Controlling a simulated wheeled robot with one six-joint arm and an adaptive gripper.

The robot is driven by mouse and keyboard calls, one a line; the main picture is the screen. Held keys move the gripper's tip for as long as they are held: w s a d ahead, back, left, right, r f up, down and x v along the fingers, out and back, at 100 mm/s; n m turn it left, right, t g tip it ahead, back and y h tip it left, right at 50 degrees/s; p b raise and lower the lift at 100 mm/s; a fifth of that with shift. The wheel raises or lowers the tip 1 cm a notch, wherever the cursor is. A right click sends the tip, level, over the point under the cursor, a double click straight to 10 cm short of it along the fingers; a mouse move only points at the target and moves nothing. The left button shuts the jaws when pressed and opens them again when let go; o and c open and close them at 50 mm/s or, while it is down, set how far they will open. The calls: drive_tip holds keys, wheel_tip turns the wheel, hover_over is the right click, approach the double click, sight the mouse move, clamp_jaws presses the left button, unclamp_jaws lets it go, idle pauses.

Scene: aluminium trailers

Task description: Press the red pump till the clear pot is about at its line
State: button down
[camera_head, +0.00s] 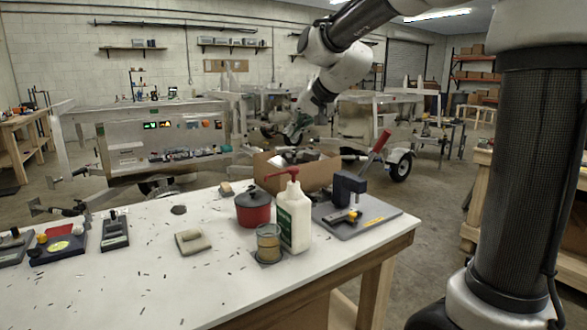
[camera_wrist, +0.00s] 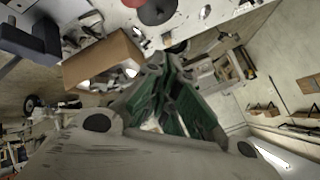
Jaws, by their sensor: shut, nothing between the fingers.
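A white bottle (camera_head: 295,222) with a green label and a red pump (camera_head: 286,174) stands upright near the table's right end. The clear pot (camera_head: 268,243) stands just left of and in front of the bottle. It looks amber inside; I cannot make out its line or the exact level. My gripper (camera_head: 294,141) hangs above and behind the pump, apart from it, with nothing held. In the wrist view, the green-sided fingers of my gripper (camera_wrist: 156,58) come together at their tips. I cannot pick out the bottle there for certain.
A red pot (camera_head: 253,210) with a dark lid stands left of the bottle. A dark press on a grey plate (camera_head: 375,214), with a raised red lever (camera_head: 381,141), stands right. A cardboard box (camera_head: 318,174) is behind. A beige block (camera_head: 192,241) lies left; the front table is mostly clear.

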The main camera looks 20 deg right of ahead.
sight(296, 167)
drive_tip(key=shift+f, duration=3.4)
drive_tip(key=shift+f, duration=0.35)
drive_tip(key=shift+f, duration=1.1)
drive_tip(key=shift+r, duration=1.45)
drive_tip(key=shift+r, duration=0.1)
drive_tip(key=shift+r, duration=2.45)
